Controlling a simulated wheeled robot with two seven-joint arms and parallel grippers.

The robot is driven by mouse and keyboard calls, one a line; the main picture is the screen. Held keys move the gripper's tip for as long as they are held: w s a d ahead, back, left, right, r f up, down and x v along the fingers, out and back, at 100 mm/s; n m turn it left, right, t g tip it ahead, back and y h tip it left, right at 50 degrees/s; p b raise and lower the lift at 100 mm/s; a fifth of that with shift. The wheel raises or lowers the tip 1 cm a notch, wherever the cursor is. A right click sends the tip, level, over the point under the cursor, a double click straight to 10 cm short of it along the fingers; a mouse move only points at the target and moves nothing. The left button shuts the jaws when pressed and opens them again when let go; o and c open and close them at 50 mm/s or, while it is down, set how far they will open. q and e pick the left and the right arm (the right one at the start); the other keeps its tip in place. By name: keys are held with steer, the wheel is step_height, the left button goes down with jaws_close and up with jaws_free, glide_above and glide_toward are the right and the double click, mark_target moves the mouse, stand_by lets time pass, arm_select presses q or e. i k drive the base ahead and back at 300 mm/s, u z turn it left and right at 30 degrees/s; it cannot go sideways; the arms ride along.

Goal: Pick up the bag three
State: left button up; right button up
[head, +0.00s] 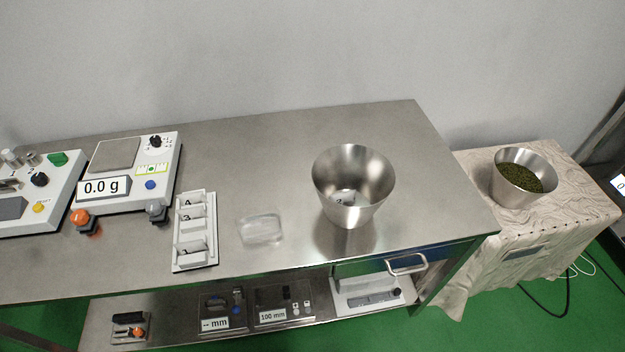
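A white rack (211,232) with several compartments stands on the steel table, left of centre. A bag marked 3 (187,217) sits in its second compartment from the back, just in front of a bag that seems marked 4 (188,203). Another bag (187,249) sits near the front of the rack; its mark is too small to read. A compartment between them looks empty. A bag that seems marked 2 (342,198) lies inside the large steel bowl (354,215). Neither of my grippers is in view.
A clear small dish (261,229) lies between rack and bowl. A scale reading 0.0 g (129,172) stands behind and left of the rack. A bowl of green leaves (522,178) stands on a cloth-covered side table (470,240). The steel table's back middle is clear.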

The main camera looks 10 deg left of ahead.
mark_target(191, 213)
steer(key=u, duration=1.3)
